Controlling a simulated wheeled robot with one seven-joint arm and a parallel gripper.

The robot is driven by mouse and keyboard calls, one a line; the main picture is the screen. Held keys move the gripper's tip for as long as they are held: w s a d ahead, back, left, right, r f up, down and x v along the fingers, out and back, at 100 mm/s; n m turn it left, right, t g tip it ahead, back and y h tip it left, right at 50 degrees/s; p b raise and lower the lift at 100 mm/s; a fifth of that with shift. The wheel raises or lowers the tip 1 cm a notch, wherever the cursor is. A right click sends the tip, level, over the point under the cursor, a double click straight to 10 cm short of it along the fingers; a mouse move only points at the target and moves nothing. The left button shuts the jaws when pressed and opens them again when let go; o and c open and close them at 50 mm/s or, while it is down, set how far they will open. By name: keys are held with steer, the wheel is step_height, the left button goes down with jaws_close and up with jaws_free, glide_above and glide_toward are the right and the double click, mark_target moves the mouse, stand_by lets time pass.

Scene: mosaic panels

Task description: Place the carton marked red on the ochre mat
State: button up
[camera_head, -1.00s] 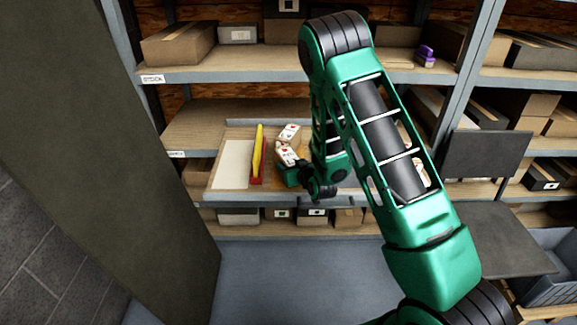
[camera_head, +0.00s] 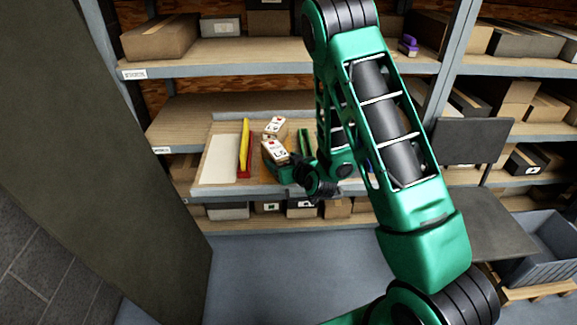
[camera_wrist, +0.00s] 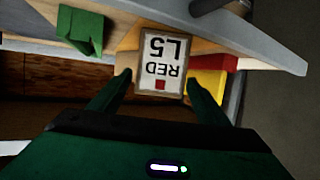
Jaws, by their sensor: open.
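The carton marked red (camera_head: 275,149) is a small box with a white label and a red mark. In the wrist view the carton (camera_wrist: 160,62) reads "RED L5" upside down, with a red square. It lies between the fingertips of my gripper (camera_wrist: 157,82), which are apart, one on each side. In the head view my gripper (camera_head: 277,160) is around the carton's near end. I cannot tell if a finger touches it. An ochre patch (camera_wrist: 129,40) beside the carton may be the ochre mat; it is mostly hidden.
A second white-labelled carton (camera_head: 275,126) lies just behind. A yellow and red divider (camera_head: 244,148) stands to the left, beside a pale panel (camera_head: 219,158). A green block (camera_head: 304,140) is to the right. Shelves (camera_head: 215,107) rise behind the tray board.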

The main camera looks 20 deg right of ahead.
steer(key=shift+v, duration=2.7)
steer(key=shift+s+d+r, duration=0.1)
steer(key=shift+r, duration=0.15)
steer(key=shift+a+r+y, duration=0.2)
steer(key=shift+r+y, duration=0.1)
steer(key=s+d+r+m+g, duration=0.2)
steer(key=s+d+r+g, duration=0.2)
steer(key=s, duration=0.9)
steer(key=s+d+r+m+g+h, duration=0.1)
steer(key=s+d+r+m+g, duration=0.2)
steer(key=s, duration=1)
steer(key=s+d+r+m+g, duration=0.2)
steer(key=s+d+r+g, duration=0.5)
steer(key=s, duration=0.7)
steer(key=shift+d+r+m+h, duration=0.3)
steer(key=shift+d+r+h, duration=0.1)
steer(key=shift+d+r, duration=0.15)
